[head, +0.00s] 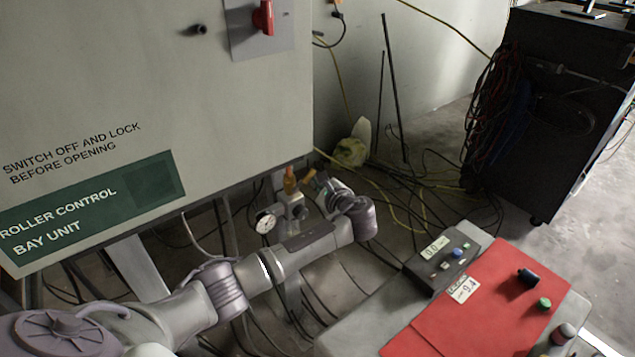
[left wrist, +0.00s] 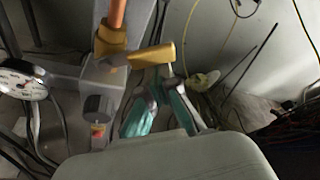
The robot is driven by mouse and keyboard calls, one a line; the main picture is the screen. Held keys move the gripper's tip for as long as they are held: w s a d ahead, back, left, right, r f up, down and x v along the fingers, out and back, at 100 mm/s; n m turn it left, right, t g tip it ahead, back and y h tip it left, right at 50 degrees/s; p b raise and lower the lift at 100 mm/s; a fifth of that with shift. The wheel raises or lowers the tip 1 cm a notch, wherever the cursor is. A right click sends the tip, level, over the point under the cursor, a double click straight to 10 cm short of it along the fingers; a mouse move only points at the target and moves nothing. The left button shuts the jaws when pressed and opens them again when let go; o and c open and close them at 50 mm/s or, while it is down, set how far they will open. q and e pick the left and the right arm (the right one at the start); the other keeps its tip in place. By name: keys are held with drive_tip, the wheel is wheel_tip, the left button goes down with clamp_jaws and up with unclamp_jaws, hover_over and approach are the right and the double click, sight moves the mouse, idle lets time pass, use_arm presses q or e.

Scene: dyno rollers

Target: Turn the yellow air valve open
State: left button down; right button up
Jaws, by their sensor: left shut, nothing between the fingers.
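The yellow air valve handle (left wrist: 152,55) sticks out to the right from the top of a grey valve body (left wrist: 103,85) in the left wrist view. An orange pipe (left wrist: 117,14) rises above it. In the head view the handle (head: 308,175) shows small beside the orange fitting (head: 290,181), under the control cabinet. My left gripper (head: 322,188) is at the handle's right side. In the left wrist view its teal-padded fingers (left wrist: 165,78) are shut and empty, just below the handle's free end. I cannot tell whether they touch it. My right gripper is not in view.
A round pressure gauge (head: 265,222) sits left of the valve. The control cabinet (head: 230,110) with a red switch (head: 264,17) overhangs it. Cables lie over the floor. A red-topped console (head: 478,300) stands front right, and a black cabinet (head: 545,110) stands back right.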

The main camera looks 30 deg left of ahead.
sight(306, 176)
use_arm(q)
drive_tip(key=shift+r, duration=0.25)
drive_tip(key=n+t, duration=0.1)
drive_tip(key=n, duration=0.1)
drive_tip(key=s+r+n, duration=0.1)
drive_tip(key=s+r+n+t+b, duration=0.1)
drive_tip(key=n, duration=0.1)
drive_tip(key=shift+a+n+t+y, duration=0.3)
drive_tip(key=shift+a, duration=0.1)
drive_tip(key=shift+r+n, duration=0.25)
drive_tip(key=shift+n, duration=0.05)
drive_tip(key=shift+s+a+r+p, duration=0.2)
drive_tip(key=shift+s+a+p, duration=0.05)
drive_tip(key=shift+s+p, duration=0.2)
drive_tip(key=shift+s, duration=0.1)
drive_tip(key=shift+a, duration=0.15)
